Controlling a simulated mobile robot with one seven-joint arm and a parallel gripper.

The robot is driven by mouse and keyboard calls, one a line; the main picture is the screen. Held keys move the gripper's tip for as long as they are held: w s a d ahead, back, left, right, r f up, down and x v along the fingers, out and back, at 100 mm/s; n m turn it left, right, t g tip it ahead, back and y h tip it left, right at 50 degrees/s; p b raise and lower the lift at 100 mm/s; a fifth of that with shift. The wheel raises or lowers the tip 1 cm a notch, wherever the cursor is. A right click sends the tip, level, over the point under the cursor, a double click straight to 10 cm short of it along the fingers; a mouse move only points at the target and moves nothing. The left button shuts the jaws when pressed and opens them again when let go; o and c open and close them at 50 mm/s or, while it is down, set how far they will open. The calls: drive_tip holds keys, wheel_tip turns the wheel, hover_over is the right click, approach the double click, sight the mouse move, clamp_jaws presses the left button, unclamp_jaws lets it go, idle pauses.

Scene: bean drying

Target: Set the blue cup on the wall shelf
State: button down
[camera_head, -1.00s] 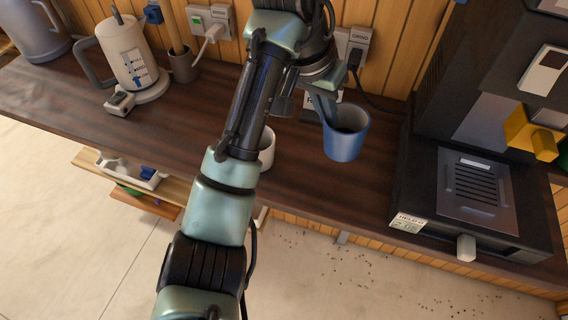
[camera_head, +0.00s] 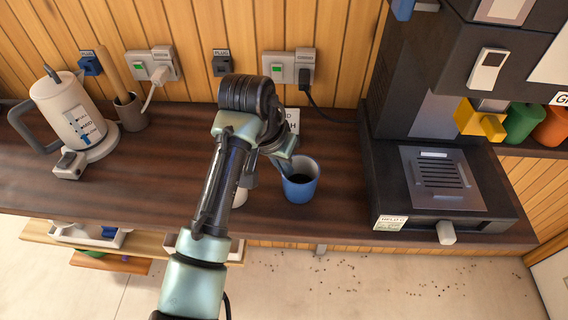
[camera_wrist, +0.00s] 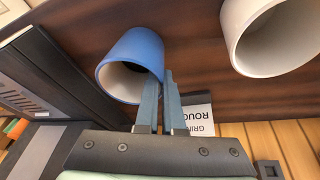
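The blue cup (camera_head: 299,188) stands upright on the dark counter, left of the black machine, with something dark inside. In the wrist view the blue cup (camera_wrist: 133,52) is at the upper left with its mouth facing me. My gripper (camera_head: 281,163) reaches down to the left side of its rim. In the wrist view my gripper (camera_wrist: 163,88) has its fingers close together at the rim, seemingly pinching the cup wall, one finger inside and one outside. I cannot make out clearly which ledge is the wall shelf.
A white cup (camera_wrist: 262,38) stands close beside the blue one, mostly behind my arm in the head view. The black machine (camera_head: 440,190) is to the right. A kettle (camera_head: 72,112) stands at left.

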drive_tip(key=shift+f, duration=0.35)
drive_tip(key=shift+f, duration=0.15)
drive_tip(key=c, duration=1)
unclamp_jaws()
drive_tip(key=shift+c, duration=0.2)
